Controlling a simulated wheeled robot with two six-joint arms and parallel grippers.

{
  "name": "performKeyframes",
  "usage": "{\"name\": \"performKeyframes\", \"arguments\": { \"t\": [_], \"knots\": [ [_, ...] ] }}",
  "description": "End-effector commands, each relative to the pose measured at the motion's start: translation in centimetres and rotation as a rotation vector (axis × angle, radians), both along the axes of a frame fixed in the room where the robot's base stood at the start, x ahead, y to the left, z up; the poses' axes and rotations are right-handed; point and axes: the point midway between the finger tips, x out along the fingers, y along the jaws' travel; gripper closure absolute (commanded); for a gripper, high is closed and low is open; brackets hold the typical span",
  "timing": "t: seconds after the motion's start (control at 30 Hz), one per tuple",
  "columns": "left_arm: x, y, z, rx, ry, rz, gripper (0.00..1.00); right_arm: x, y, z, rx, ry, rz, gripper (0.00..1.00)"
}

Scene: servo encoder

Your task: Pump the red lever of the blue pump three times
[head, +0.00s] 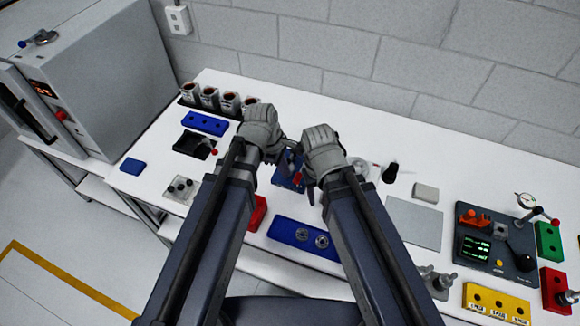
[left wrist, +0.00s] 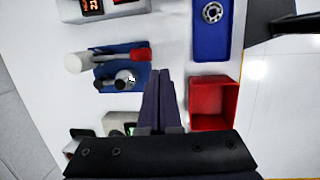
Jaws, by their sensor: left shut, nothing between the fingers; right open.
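The blue pump (head: 287,182) stands on the white bench between my two arms, partly hidden by my grippers in the head view. In the left wrist view the pump's blue base (left wrist: 108,82) carries a white cylinder, a dark round part and the red lever (left wrist: 140,54). The red lever (head: 296,180) is only partly visible in the head view. My left gripper (head: 289,151) is shut and empty above the pump; its closed fingers (left wrist: 157,78) show just beside the base and lever in the wrist view. My right gripper (head: 309,190) is open, close to the pump's right side.
A red bin (left wrist: 215,80) and a blue tray with metal rings (head: 275,230) lie near the pump. A black holder (head: 194,143) is to the left. A grey plate (head: 413,222) and a dark device (head: 490,255) are on the right. A wall stands behind the bench.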

Motion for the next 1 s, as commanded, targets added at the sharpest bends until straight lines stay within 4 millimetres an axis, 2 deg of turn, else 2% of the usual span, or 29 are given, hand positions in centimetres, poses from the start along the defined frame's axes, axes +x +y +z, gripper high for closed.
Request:
{"name": "performKeyframes", "arguments": {
  "t": [0.03, 0.1, 0.3, 1.0],
  "knots": [
    [-0.3, 0.3, 1.7, 0.0, 0.0, 0.001, 1.0, 0.0, 0.0, 1.7, 0.0, 0.0, -0.002, 0.5],
    [-0.6, 0.6, 2.7, 0.0, 0.0, 0.001, 1.0, 0.0, 0.0, 2.7, 0.001, 0.0, -0.004, 0.5],
    [-1.1, 1.3, 4.5, 0.0, 0.0, 0.001, 1.0, 0.0, 0.0, 4.5, 0.002, 0.0, -0.009, 0.5],
    [-1.1, 1.3, 4.6, -0.001, 0.0, 0.0, 1.0, 0.0, 0.0, 4.6, 0.002, -0.001, -0.011, 0.5]
  ]
}}
